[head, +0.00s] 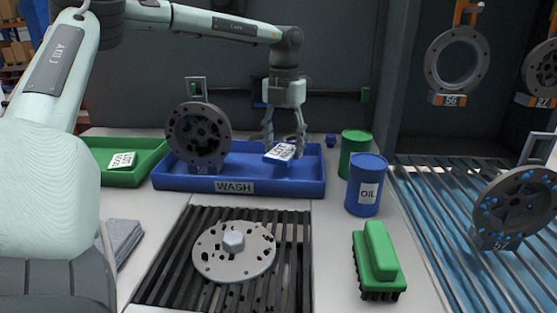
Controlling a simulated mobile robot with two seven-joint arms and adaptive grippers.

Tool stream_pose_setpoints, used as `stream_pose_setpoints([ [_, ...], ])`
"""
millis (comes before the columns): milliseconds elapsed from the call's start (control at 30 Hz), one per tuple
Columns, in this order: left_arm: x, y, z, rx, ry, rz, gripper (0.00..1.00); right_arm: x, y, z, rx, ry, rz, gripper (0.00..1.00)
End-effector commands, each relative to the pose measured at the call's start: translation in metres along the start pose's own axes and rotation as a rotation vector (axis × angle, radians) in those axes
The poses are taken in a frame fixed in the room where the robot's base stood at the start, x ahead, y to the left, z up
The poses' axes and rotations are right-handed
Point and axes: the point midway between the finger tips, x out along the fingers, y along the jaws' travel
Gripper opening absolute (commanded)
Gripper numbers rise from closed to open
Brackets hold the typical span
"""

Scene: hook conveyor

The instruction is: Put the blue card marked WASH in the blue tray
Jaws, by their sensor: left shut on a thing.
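The blue tray (290,188), with a WASH label on its front wall, stands at the back of the bench. My left gripper (284,143) reaches down over its right half. It is shut on a small blue card (281,152) with a white label face, held tilted. The writing on the label is too small to read surely. The card is over or inside the tray; I cannot tell whether it touches the floor. My right gripper is not in view.
A dark flanged disc (199,134) stands at the tray's left part. A green tray (145,172) is further left. A green can (352,150), blue OIL can (366,186) and green brush (378,258) stand right. A metal disc (233,268) lies on the front grate.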

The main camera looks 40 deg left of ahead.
Motion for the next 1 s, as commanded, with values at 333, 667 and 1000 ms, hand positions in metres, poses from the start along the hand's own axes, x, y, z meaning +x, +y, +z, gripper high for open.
stream_pose_setpoints([
  [333, 0.038, 0.000, 0.000, 0.000, 0.001, 0.000, 0.35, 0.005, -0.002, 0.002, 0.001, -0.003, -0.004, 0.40],
  [667, 0.042, 0.000, 0.000, 0.000, -0.002, 0.001, 0.35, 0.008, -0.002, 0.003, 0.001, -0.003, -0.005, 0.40],
  [1000, 0.042, 0.000, 0.000, 0.000, -0.002, 0.001, 0.76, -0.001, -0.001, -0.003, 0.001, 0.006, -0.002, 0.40],
])
